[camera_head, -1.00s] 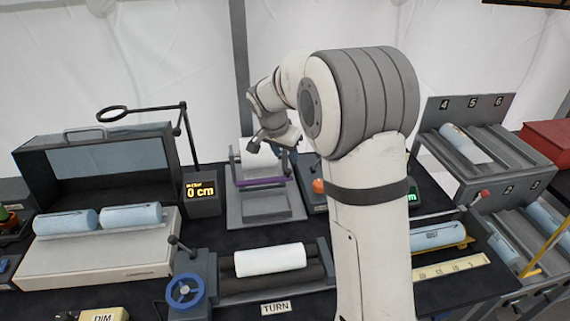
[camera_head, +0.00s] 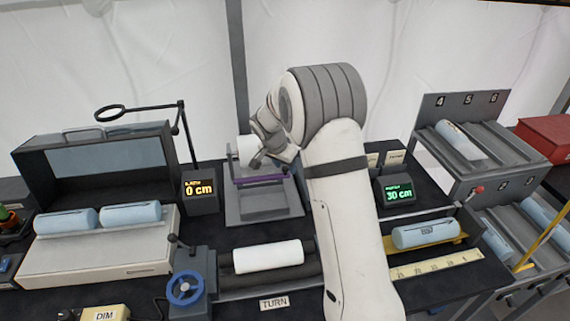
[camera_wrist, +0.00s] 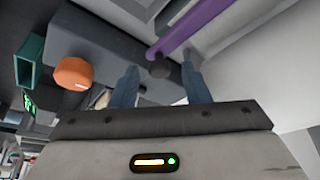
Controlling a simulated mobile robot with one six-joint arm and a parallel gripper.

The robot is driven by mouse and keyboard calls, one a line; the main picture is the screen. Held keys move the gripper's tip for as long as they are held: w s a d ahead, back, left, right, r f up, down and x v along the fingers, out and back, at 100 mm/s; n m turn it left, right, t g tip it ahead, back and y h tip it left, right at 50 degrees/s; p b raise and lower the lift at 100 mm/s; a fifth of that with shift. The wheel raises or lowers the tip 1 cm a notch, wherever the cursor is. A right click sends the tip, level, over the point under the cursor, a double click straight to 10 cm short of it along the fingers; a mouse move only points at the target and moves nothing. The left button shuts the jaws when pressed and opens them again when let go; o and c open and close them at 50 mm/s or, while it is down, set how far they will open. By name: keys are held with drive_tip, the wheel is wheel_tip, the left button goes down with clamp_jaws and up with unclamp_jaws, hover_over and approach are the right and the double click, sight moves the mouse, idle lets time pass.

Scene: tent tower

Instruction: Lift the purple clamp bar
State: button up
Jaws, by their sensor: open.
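The purple clamp bar (camera_head: 258,180) lies across the front of a grey stand with a white roll (camera_head: 247,149) behind it, in the head view's middle. In the wrist view the bar (camera_wrist: 200,22) slants in from the top right, and a dark round knob (camera_wrist: 160,67) shows at its near end. My gripper (camera_wrist: 161,86) is open; its two blue-grey fingers stand on either side of the knob as seen by the wrist camera. I cannot tell whether they touch it.
An orange knob (camera_wrist: 73,73) is left of my fingers in the wrist view. A lamp arm and a display reading 0 cm (camera_head: 200,188) stand left of the stand. A green display reading 30 cm (camera_head: 398,192) is at right. A roller bed with a white roll (camera_head: 267,257) is in front.

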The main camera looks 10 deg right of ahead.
clamp_jaws()
idle(0.3)
drive_tip(key=shift+d+r+b, duration=0.1)
drive_tip(key=shift+b, duration=0.25)
